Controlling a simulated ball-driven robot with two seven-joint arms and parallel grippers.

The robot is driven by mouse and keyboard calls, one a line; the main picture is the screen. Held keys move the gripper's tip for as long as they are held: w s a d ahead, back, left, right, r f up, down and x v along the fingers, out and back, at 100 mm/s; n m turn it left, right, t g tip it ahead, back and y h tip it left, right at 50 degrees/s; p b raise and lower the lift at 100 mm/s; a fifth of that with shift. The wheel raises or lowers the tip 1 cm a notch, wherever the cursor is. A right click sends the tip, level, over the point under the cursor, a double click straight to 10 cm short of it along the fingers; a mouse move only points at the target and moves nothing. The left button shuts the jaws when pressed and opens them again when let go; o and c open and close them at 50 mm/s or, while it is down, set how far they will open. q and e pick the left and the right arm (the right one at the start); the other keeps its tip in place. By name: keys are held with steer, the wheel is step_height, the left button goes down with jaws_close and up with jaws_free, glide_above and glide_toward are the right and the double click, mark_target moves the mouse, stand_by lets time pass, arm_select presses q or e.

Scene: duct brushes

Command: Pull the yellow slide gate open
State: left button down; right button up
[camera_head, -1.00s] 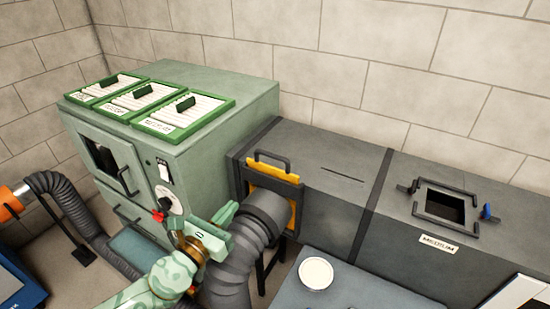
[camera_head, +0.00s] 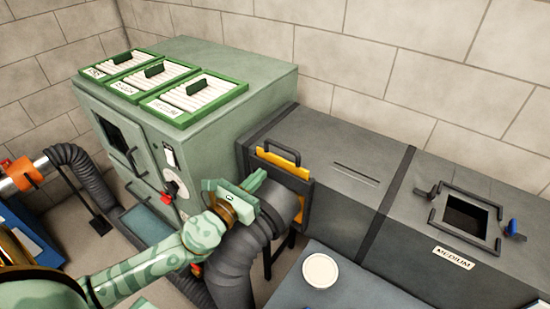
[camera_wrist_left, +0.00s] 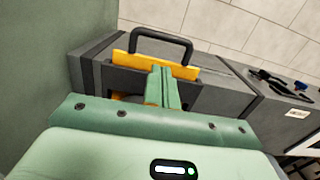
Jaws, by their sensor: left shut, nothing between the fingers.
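The yellow slide gate (camera_head: 268,157) stands in a dark frame on the end of the grey duct, with a black loop handle (camera_head: 282,152) on top. In the left wrist view the yellow plate (camera_wrist_left: 128,61) and its handle (camera_wrist_left: 162,43) show just beyond my fingers. My left gripper (camera_head: 256,180) is shut and empty, in front of the gate and below the handle. Its fingers show closed together in the left wrist view (camera_wrist_left: 160,72), with the handle above their tips. I cannot tell whether they touch the plate. My right gripper is not in view.
A green cabinet (camera_head: 222,101) with green-framed filters on top stands left of the gate. A grey hose (camera_head: 232,256) joins the duct below my left gripper. A square opening with clamps (camera_head: 466,214) is on the duct at right. A table with a white disc (camera_head: 320,269) stands in front.

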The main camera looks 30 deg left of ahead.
arm_select(q)
steer(key=w, duration=0.5)
steer(key=w+d, duration=0.1)
steer(key=w, duration=0.1)
steer(key=shift+w+r, duration=0.2)
steer(key=shift+w, duration=0.05)
steer(key=shift+p, duration=0.3)
step_height(320, 180, up, 12)
steer(key=p, duration=1.1)
steer(key=shift+w+f, duration=0.1)
